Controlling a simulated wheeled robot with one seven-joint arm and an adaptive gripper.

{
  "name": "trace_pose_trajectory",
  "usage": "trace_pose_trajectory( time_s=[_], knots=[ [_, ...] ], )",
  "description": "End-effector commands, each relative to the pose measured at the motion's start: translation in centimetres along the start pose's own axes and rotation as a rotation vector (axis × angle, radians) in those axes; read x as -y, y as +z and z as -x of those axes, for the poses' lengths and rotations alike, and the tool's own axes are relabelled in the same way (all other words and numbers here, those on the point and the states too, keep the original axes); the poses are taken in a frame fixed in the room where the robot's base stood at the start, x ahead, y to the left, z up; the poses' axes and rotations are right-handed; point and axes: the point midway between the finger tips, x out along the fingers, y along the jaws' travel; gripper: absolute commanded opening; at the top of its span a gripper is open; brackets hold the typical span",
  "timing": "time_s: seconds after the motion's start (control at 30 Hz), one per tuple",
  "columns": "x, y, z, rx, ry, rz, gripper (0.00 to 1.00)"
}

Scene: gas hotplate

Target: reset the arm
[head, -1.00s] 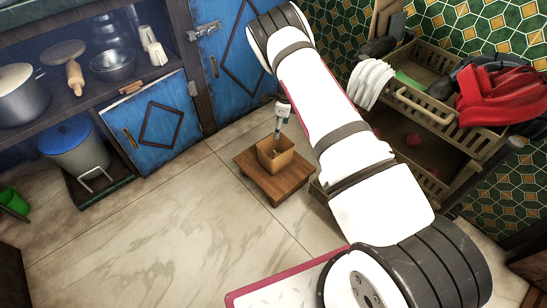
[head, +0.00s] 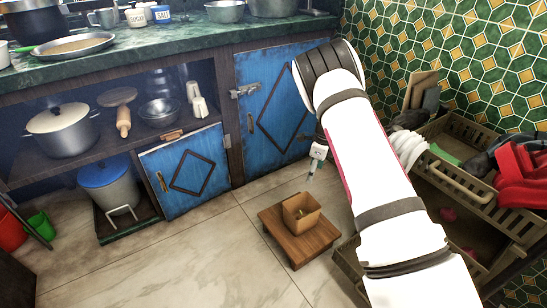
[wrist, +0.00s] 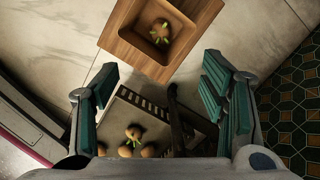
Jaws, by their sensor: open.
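My gripper (head: 314,165) hangs in the air above and slightly right of a small open wooden box in the head view. In the wrist view my gripper (wrist: 161,88) shows its two teal-padded fingers wide apart with nothing between them. My white arm (head: 375,165) reaches down from the upper middle to the lower right of the head view. The box (head: 300,212) sits on a low wooden stand (head: 297,250). In the wrist view a brown, potato-like item with green sprouts (wrist: 160,32) lies inside the box.
A crate (wrist: 185,120) with several brown round items lies below the fingers in the wrist view. Tiered crates (head: 460,185) stand right of my arm. A blue cabinet (head: 190,170) and green counter (head: 180,38) line the back. The floor at front left is clear.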

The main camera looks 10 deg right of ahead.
Motion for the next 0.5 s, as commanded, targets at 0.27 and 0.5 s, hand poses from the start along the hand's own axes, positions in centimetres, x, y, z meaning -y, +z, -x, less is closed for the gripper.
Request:
trace_pose_trajectory(
  time_s=[0.27, 0.5],
  knots=[
    [-1.1, 0.9, 4.0, 0.031, 0.009, 0.078, 0.66],
    [-6.2, 2.4, 14.1, 0.106, 0.042, 0.339, 0.66]
  ],
)
